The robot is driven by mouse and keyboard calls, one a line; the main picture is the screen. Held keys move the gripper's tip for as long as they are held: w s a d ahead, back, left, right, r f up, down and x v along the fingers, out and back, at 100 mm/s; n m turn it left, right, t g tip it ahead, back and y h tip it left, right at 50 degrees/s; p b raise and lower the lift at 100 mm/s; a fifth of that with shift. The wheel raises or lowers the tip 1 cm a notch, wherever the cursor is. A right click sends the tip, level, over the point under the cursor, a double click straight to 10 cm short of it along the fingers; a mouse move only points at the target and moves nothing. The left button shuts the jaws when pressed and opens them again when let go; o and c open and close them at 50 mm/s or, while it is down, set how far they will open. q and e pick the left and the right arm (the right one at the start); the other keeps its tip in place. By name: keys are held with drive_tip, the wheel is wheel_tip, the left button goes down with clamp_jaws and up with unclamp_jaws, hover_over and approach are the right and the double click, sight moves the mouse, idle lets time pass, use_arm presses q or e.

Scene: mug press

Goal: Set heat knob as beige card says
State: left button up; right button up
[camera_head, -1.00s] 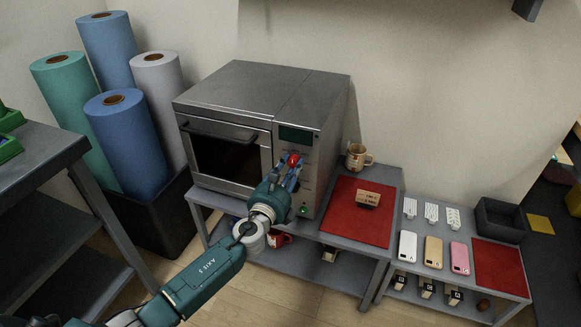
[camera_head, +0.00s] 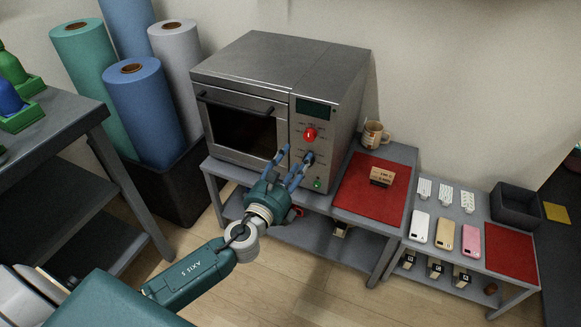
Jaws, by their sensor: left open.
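The silver oven (camera_head: 275,70) stands on a grey table, with a control panel at its right front. A red knob (camera_head: 310,134) sits below the dark display (camera_head: 314,109), clear of my fingers. A dark, knob-like shape lies lower on the panel by my right fingertip; I cannot tell whether they touch. My left gripper (camera_head: 295,156) is open with blue fingers spread, in front of the lower panel. A beige card (camera_head: 382,175) with small dark print, too small to read, stands on the red mat (camera_head: 365,203). My right gripper is not in view.
A green light (camera_head: 318,183) glows low on the panel. A tan mug (camera_head: 375,135) stands behind the red mat. Phones (camera_head: 444,235) and a dark bin (camera_head: 515,205) are on the lower table at right. Rolls (camera_head: 147,110) stand at left.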

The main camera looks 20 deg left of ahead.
use_arm(q)
drive_tip(key=s, duration=0.3)
idle(0.5)
